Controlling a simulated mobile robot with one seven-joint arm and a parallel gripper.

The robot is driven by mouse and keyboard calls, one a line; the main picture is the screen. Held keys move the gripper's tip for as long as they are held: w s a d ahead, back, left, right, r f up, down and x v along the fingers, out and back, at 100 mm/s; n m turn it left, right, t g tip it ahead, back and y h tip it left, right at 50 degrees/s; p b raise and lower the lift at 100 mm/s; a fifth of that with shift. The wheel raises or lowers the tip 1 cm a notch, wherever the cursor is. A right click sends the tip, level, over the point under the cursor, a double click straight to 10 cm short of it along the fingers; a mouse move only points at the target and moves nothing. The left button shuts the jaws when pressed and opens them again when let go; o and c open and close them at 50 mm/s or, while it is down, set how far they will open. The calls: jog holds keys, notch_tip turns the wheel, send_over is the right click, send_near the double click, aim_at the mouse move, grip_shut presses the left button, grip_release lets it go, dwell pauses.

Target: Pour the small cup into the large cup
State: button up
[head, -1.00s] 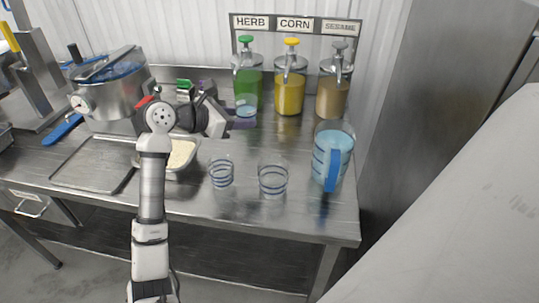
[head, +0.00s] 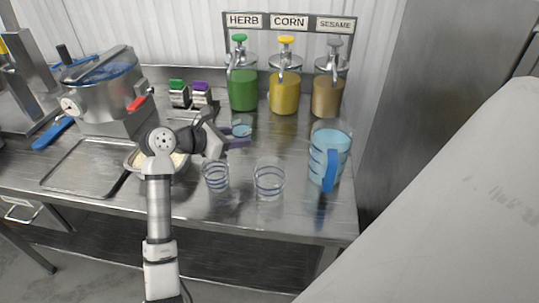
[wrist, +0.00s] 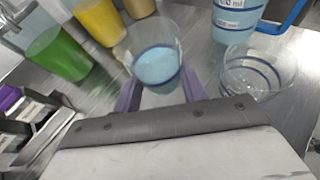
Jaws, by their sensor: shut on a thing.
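The small cup (head: 241,131), clear with blue liquid in it, is between the purple fingers of my gripper (head: 238,143). It also shows in the wrist view (wrist: 158,68), upright or nearly so, with my gripper (wrist: 160,98) shut on it. Two clear, empty-looking cups with blue bands stand in front of my gripper: a narrower one (head: 216,176) and a wider one (head: 269,181) to its right. The wider one looks like the large cup. One banded cup (wrist: 257,75) shows right of the held cup in the wrist view.
A measuring jug (head: 330,155) of blue liquid stands at the right. Green (head: 243,90), yellow (head: 285,93) and brown (head: 328,96) dispensers line the back. A rice pan (head: 140,160), flat tray (head: 85,167) and cooker (head: 110,95) are left.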

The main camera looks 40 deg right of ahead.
jog(key=shift+s+r+m+t+b, duration=0.2)
jog(key=shift+s+m+t+b, duration=0.25)
jog(key=shift+m+b, duration=0.2)
jog(key=shift+s+a+r+m+t+h+b, duration=0.15)
jog(key=shift+s+m+t+b, duration=0.4)
jog(key=shift+s+m+b, duration=0.3)
jog(key=shift+s+a+r+m+t+h+b, duration=0.1)
jog(key=shift+s+m+t+h+b, duration=0.05)
jog(key=shift+s+m+t+b, duration=0.6)
jog(key=shift+s+r+m+b, duration=0.1)
jog(key=shift+s+m+b, duration=0.05)
jog(key=shift+m+b, duration=0.15)
jog(key=shift+s+r+m+t+b, duration=0.1)
jog(key=shift+r+m+t+b, duration=0.3)
jog(key=shift+m+b, duration=0.15)
jog(key=shift+f+m+t+h+b, duration=0.3)
jog(key=shift+m+b, duration=0.4)
jog(key=shift+b, duration=0.4)
jog(key=shift+r+m+t+h+b, duration=0.55)
jog(key=shift+r+m+b, duration=0.2)
jog(key=shift+m+b, duration=0.55)
dwell(1.3)
jog(key=shift+s+r+m+h+b, duration=0.3)
jog(key=shift+s+m+b, duration=0.3)
jog(key=shift+b, duration=0.7)
